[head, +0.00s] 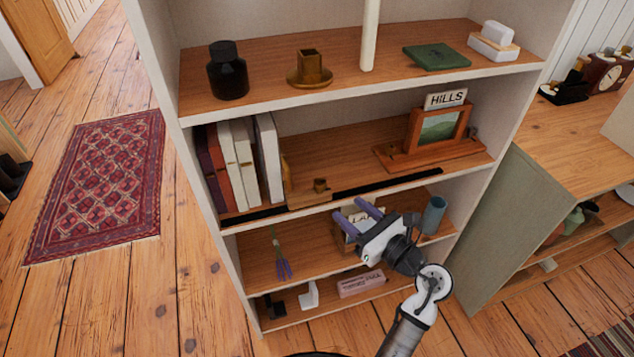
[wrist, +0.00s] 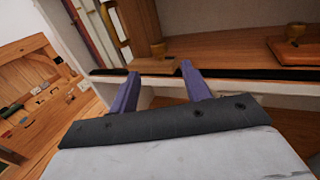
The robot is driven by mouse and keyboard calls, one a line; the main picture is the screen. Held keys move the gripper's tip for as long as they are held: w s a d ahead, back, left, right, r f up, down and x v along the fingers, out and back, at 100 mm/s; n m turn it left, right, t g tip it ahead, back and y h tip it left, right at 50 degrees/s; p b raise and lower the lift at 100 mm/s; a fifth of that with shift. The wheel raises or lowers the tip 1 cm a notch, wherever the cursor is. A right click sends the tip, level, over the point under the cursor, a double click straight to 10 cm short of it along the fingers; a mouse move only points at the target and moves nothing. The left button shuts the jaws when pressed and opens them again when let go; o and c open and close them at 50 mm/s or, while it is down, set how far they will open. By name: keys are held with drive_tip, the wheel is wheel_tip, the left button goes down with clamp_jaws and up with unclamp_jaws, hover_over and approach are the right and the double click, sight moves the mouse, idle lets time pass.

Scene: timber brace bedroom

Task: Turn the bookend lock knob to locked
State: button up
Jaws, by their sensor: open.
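The wooden bookend (head: 306,194) stands on the middle shelf at the right end of a row of books. Its small brown knob (head: 320,184) sits on the bookend's base near the shelf front. In the wrist view the knob (wrist: 158,48) shows just beyond the fingertips. My gripper (head: 347,207), with two purple fingers, is in front of the shelf, below and right of the knob. It is open and empty; the fingers (wrist: 160,70) are apart and appear not to touch the knob. I cannot read the knob's lock position.
Several books (head: 238,160) stand left of the bookend. A black strip (head: 387,182) runs along the shelf front. A picture frame labelled HILLS (head: 410,130) stands on a wooden base to the right. A blue-grey cup (head: 433,215) is on the shelf below. Shelf space between bookend and frame is clear.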

sight(320, 189)
drive_tip(key=p+x, duration=0.2)
drive_tip(key=x, duration=0.9)
drive_tip(key=shift+a, duration=0.1)
drive_tip(key=c, duration=1)
drive_tip(key=shift+r+m+t+h+p, duration=0.1)
drive_tip(key=shift+m+t+h+p, duration=0.2)
drive_tip(key=shift+h+p, duration=0.15)
drive_tip(key=m+t+h+p, duration=0.1)
drive_tip(key=p, duration=0.1)
drive_tip(key=m+h+p, duration=0.1)
drive_tip(key=h+p, duration=0.1)
drive_tip(key=m+t+h+p, duration=0.1)
drive_tip(key=p, duration=0.1)
drive_tip(key=shift+r+t+h, duration=0.25)
drive_tip(key=shift+r+t, duration=0.05)
drive_tip(key=m+h+p, duration=0.2)
drive_tip(key=p, duration=0.1)
drive_tip(key=m+h+p, duration=0.1)
drive_tip(key=h, duration=0.1)
drive_tip(key=shift+f+t+p, duration=0.25)
drive_tip(key=shift+t+p, duration=0.1)
drive_tip(key=shift+t, duration=0.05)
drive_tip(key=shift+h, duration=0.3)
drive_tip(key=shift+f+m+h+p, duration=0.1)
drive_tip(key=shift+m+h+p, duration=0.5)
